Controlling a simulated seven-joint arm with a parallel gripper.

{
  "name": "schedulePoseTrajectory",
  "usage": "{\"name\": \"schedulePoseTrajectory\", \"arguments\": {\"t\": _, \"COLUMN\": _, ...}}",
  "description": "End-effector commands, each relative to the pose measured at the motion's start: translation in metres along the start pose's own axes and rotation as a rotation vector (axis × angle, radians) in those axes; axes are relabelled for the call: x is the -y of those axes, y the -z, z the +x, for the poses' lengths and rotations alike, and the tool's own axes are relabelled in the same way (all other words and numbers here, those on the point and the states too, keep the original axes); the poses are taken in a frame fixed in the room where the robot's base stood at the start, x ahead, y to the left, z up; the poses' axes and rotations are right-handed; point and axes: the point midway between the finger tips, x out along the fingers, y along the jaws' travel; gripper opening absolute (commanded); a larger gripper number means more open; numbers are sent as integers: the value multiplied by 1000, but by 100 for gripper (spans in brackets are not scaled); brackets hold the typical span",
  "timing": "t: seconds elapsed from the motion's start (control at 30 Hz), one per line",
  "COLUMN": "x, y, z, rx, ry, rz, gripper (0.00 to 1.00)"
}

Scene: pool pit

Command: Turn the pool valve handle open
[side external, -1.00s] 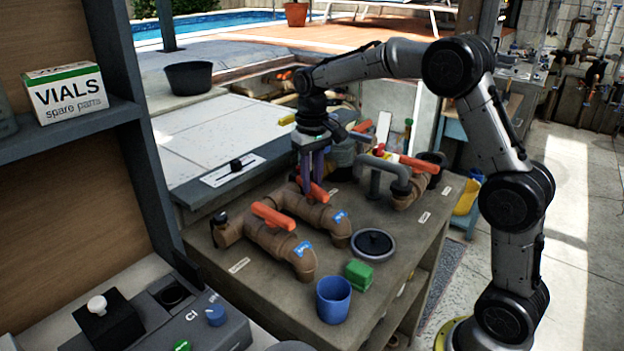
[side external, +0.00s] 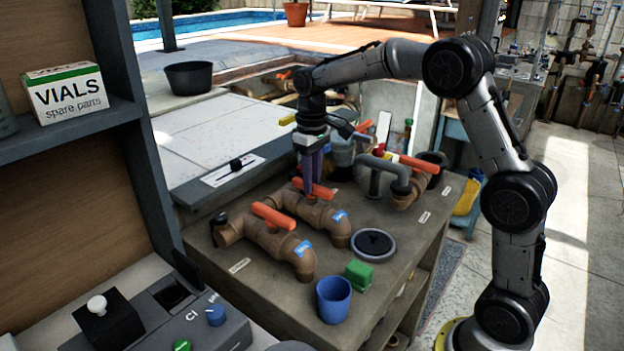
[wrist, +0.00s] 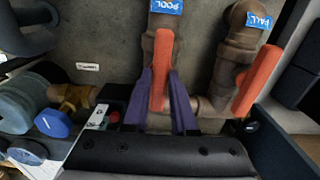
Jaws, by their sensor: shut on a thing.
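The pool valve is a brown pipe fitting (side external: 318,214) with an orange-red lever handle (side external: 323,191) and a blue label on its right end. In the wrist view its label reads POOL (wrist: 167,5), and the handle (wrist: 161,50) runs lengthwise along the pipe. My gripper (side external: 308,187) is over this valve, pointing down, with its purple fingers shut on the handle. In the wrist view one finger lies on each side of the handle. Part of the handle is hidden behind the fingers in the side view.
A second brown valve (side external: 272,238) with an orange handle (side external: 272,215) stands in front. A grey bent pipe (side external: 375,165) and another orange-handled valve (side external: 413,163) are to the right.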

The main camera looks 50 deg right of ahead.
Motion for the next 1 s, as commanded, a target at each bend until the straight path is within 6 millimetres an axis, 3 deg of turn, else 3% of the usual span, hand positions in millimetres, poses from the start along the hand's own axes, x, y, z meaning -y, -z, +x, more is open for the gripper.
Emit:
{"name": "schedulePoseTrajectory", "arguments": {"t": 0.07, "x": 0, "y": 0, "z": -2, "rx": -1, "ry": -1, "rz": -3, "gripper": 0}}
{"name": "schedulePoseTrajectory", "arguments": {"t": 0.1, "x": 0, "y": 0, "z": -2, "rx": -1, "ry": -1, "rz": -3, "gripper": 29}}
{"name": "schedulePoseTrajectory", "arguments": {"t": 0.27, "x": 0, "y": 0, "z": -1, "rx": -1, "ry": -1, "rz": -2, "gripper": 55}}
{"name": "schedulePoseTrajectory", "arguments": {"t": 0.67, "x": 0, "y": 1, "z": -8, "rx": -3, "ry": -1, "rz": 0, "gripper": 55}}
{"name": "schedulePoseTrajectory", "arguments": {"t": 0.77, "x": 0, "y": 1, "z": -22, "rx": -4, "ry": -1, "rz": 0, "gripper": 55}}
{"name": "schedulePoseTrajectory", "arguments": {"t": 1.0, "x": 0, "y": 2, "z": -74, "rx": -6, "ry": -2, "rz": 0, "gripper": 55}}
